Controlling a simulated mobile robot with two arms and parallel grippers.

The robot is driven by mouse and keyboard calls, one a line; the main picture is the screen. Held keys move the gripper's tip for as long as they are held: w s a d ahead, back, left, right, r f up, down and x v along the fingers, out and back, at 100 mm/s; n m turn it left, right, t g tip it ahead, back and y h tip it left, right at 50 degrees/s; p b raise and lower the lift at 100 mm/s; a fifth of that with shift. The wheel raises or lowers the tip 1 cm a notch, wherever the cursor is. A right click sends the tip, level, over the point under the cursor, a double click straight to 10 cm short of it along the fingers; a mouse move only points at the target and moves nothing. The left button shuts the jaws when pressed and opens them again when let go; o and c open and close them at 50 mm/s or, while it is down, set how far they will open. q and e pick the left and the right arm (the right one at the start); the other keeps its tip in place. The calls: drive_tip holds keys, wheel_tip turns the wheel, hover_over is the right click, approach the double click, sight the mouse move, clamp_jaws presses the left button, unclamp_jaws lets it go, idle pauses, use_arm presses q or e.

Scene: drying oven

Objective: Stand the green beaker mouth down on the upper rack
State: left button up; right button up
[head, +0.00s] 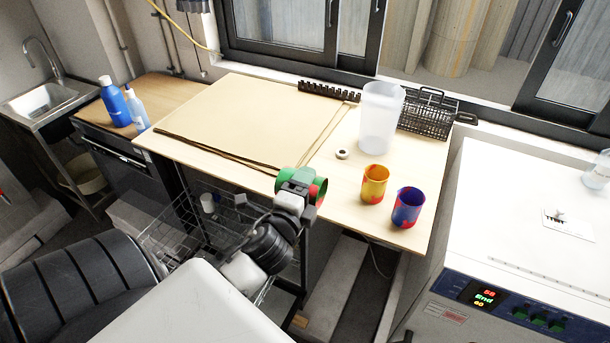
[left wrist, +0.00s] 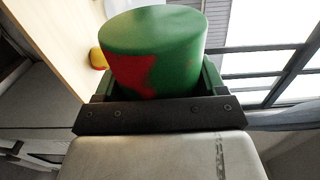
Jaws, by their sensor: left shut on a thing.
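The green beaker with red patches (head: 309,178) is in my left gripper (head: 299,191), in front of the table's front edge. In the head view it lies tilted, with a reddish end toward the right. In the left wrist view the green beaker (left wrist: 150,62) sits between the jaws (left wrist: 155,92), its smooth closed green end showing; its mouth is not seen there. A pulled-out wire rack (head: 160,236) is below and left of the gripper, partly hidden by my arm. My right gripper is not in view.
A yellow beaker (head: 375,184), a blue beaker (head: 407,207) and a tall translucent container (head: 380,117) stand on the table (head: 340,215). A black wire basket (head: 427,115) is behind. The white oven (head: 530,225) is at right; blue bottles (head: 114,102) are at left.

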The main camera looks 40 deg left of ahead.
use_arm(q)
drive_tip(key=m+p, duration=0.1)
drive_tip(key=m, duration=0.1)
drive_tip(key=m+p, duration=0.1)
drive_tip(key=m, duration=0.1)
drive_tip(key=m+p, duration=0.1)
drive_tip(key=shift+r+m, duration=0.3)
drive_tip(key=shift+m, duration=0.1)
drive_tip(key=shift+m+p, duration=0.4)
drive_tip(key=shift+m, duration=0.6)
drive_tip(key=shift+f+m, duration=0.2)
drive_tip(key=shift+m, duration=0.3)
drive_tip(key=shift+f, duration=0.1)
drive_tip(key=m+p, duration=0.1)
drive_tip(key=m, duration=0.1)
drive_tip(key=m+p, duration=0.2)
drive_tip(key=shift+r+m, duration=0.4)
drive_tip(key=shift+f+m, duration=0.3)
drive_tip(key=shift+m, duration=0.6)
drive_tip(key=m, duration=0.2)
drive_tip(key=shift+f+m, duration=0.1)
drive_tip(key=shift+m, duration=0.2)
